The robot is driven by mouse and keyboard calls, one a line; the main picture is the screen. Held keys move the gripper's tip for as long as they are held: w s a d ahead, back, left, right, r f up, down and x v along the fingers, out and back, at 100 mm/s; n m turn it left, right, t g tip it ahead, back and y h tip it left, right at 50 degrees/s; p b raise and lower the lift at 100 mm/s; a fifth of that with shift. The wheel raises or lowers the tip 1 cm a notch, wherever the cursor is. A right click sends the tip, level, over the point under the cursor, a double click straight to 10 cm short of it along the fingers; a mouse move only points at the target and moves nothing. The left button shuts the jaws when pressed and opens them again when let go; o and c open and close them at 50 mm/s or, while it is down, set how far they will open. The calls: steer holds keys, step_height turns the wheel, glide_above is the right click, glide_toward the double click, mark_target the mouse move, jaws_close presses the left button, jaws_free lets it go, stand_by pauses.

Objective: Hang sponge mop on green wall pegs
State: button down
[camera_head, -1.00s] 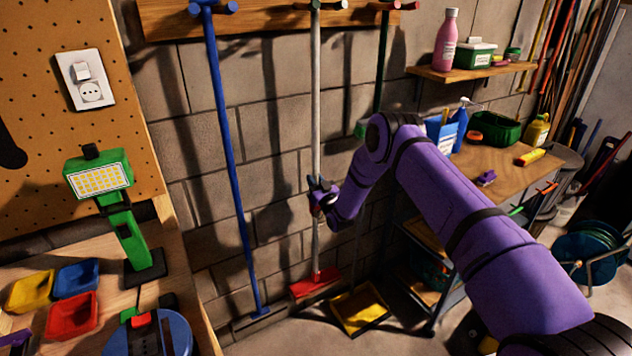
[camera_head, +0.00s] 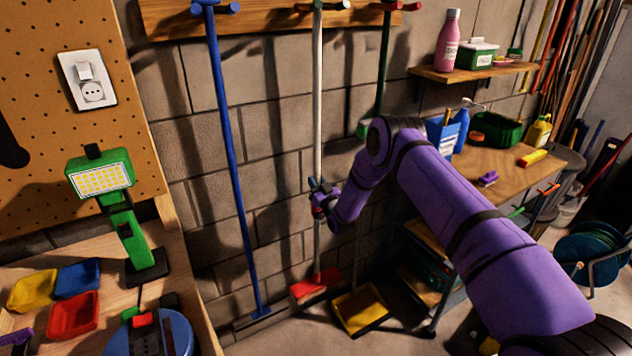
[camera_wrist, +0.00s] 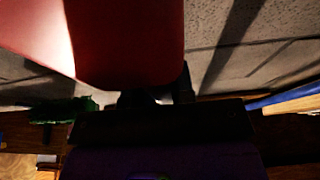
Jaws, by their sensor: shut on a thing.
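A long pale pole with a red head (camera_head: 316,285), which I take for the sponge mop, stands nearly upright against the block wall. Its top is at the middle pegs on the wooden rail, and its head is low, near the floor. My gripper (camera_head: 322,199) is shut on the pole below mid-height. In the wrist view a large red curved surface (camera_wrist: 110,40) fills the upper left, very close; I cannot tell which part it is.
A yellow dustpan (camera_head: 360,309) stands just right of the red head. A workbench (camera_head: 520,190) with bottles and a shelf (camera_head: 470,72) lie to the right. A bench with a green lamp (camera_head: 100,178) is at left.

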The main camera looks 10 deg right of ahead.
steer(key=shift+f, duration=0.45)
steer(key=c, duration=0.9)
jaws_free()
steer(key=shift+s+f, duration=0.1)
